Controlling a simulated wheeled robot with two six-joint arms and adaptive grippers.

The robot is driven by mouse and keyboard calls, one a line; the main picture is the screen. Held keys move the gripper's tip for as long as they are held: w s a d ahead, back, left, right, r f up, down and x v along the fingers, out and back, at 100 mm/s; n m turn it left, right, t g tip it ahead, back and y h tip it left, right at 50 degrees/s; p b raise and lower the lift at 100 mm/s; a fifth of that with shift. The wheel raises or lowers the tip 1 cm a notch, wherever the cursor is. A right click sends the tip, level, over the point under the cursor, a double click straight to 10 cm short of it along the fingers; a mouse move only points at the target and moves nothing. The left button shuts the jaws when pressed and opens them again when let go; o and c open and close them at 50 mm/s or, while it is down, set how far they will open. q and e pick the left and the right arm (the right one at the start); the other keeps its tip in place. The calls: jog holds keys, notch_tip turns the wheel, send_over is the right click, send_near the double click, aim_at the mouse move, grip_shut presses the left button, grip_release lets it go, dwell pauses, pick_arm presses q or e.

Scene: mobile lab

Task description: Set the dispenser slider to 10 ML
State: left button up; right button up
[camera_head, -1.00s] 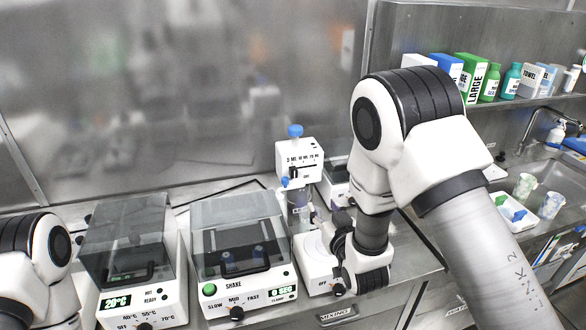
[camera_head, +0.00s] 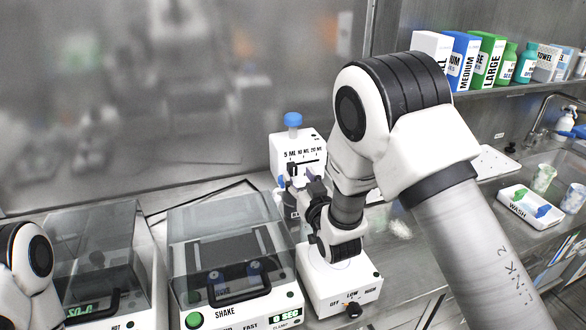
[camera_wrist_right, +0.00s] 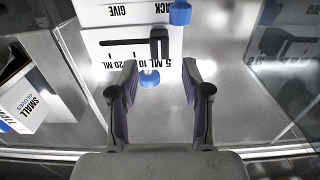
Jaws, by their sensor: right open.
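The white dispenser (camera_head: 279,148) stands behind the mixing device, with a blue cap on top and a scale marked 5, 10 and 20 ML. Its dark slider (camera_head: 293,169) sits at the left, near the 5 ML mark, in the head view. In the right wrist view the dispenser shows upside down, and the slider (camera_wrist_right: 159,43) is a dark block on the slot. My right gripper (camera_wrist_right: 157,80) is open and empty, its two fingers apart, with the slider ahead between them. In the head view its fingertips are partly hidden at the dispenser's front. My left gripper is out of view.
A mixer base (camera_head: 335,293) with an OFF/LOW/HIGH knob stands below my right arm. A lidded shaker (camera_head: 232,215) is to its left, with another lidded device (camera_head: 95,235) beyond. Glove boxes (camera_head: 462,62) stand on the shelf; a WASH tray (camera_head: 531,207) is at right.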

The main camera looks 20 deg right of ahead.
aim_at(294, 167)
jog(key=w, duration=0.4)
jog(key=shift+r+p, duration=0.1)
jog(key=shift+p, duration=0.25)
jog(key=shift+w+a, duration=0.1)
jog(key=shift+w, duration=0.15)
jog(key=shift+s, duration=0.2)
grip_shut()
jog(key=shift+w+d+b, duration=0.1)
jog(key=shift+d+b, duration=0.45)
jog(key=shift+d, duration=1.4)
jog(key=shift+c, duration=2.2)
grip_release()
jog(key=shift+a, duration=0.15)
jog(key=o, duration=0.4)
jog(key=shift+o, duration=0.2)
jog(key=shift+w, duration=0.1)
